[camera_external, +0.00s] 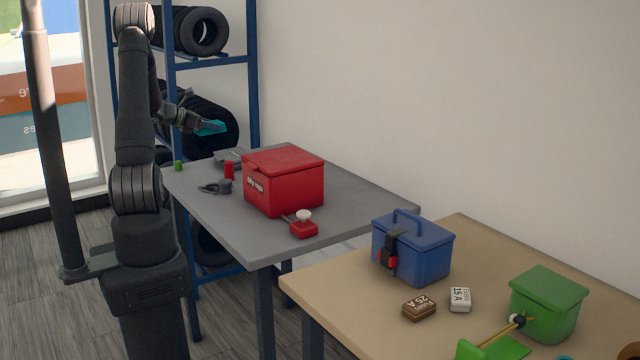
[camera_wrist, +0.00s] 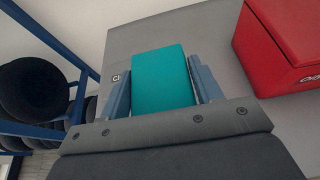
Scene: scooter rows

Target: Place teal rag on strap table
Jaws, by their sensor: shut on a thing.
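The teal rag (camera_external: 212,127) is a flat teal block between the fingers of my gripper (camera_external: 196,125), held in the air near the far left end of the grey table (camera_external: 350,208). In the wrist view the rag (camera_wrist: 162,72) fills the gap between two blue-grey fingers, which are shut on it. A tan table (camera_external: 345,285) stands at the front right. On it is a blue box (camera_external: 428,258) with a black and red strap (camera_external: 392,250) on its front. No table carries a readable strap label.
The grey table holds a red box (camera_external: 284,180), a red item with a white knob (camera_external: 303,225), dark clamps and small cylinders. The tan table holds two small cartons, a green box (camera_external: 549,303) and a green tool. A blue rack (camera_external: 253,100) with tires stands behind.

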